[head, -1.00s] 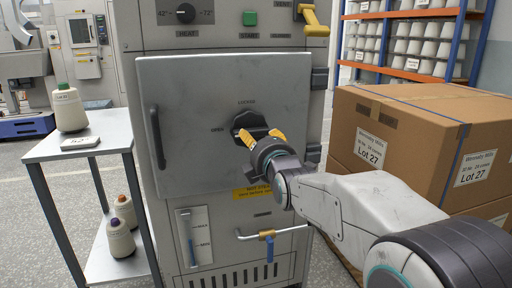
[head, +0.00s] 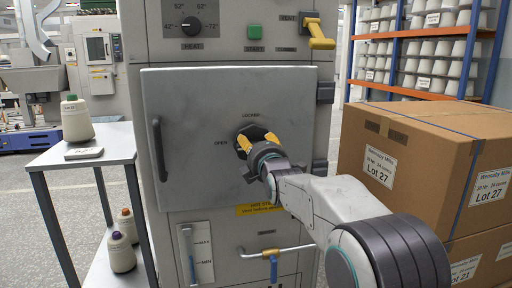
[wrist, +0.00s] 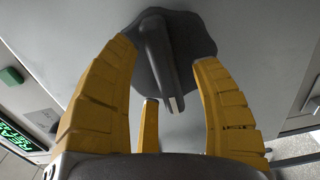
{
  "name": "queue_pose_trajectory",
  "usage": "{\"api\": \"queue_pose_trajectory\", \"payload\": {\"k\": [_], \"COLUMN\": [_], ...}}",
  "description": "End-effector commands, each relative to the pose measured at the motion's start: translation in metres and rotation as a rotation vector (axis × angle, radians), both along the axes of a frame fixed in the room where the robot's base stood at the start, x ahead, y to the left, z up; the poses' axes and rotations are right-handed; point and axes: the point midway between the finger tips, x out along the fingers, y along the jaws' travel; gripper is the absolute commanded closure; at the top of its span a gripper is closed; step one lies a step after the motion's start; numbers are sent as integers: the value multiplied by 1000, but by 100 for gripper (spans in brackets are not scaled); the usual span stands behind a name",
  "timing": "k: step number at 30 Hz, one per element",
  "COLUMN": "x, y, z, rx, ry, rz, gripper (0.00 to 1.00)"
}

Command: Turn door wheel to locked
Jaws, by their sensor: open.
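The door wheel (head: 256,132) is a dark lobed knob on the grey metal door (head: 205,185) of a cabinet. The word LOCKED is printed above it and OPEN to its left. In the wrist view the wheel (wrist: 195,35) shows a raised bar with a pale tip, which lies between the fingers. My gripper (head: 257,139) is in front of the wheel, with its yellow fingers spread. In the wrist view my gripper (wrist: 163,75) is open around the bar, with gaps visible on both sides. The gripper hides part of the wheel in the head view.
Stacked cardboard boxes (head: 415,155) stand close to the right of my arm. A small table (head: 112,145) with a thread cone (head: 76,120) stands at the left. A blue-handled pipe valve (head: 274,268) and a yellow vent lever (head: 318,35) are on the cabinet.

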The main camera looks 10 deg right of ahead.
Motion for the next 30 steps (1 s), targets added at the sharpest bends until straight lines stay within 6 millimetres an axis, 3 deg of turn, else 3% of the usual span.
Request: {"api": "queue_pose_trajectory", "payload": {"k": [14, 30], "x": [5, 5], "y": [0, 0], "z": [0, 0], "rx": [0, 0], "ry": [1, 1], "rz": [0, 0], "gripper": [41, 89]}}
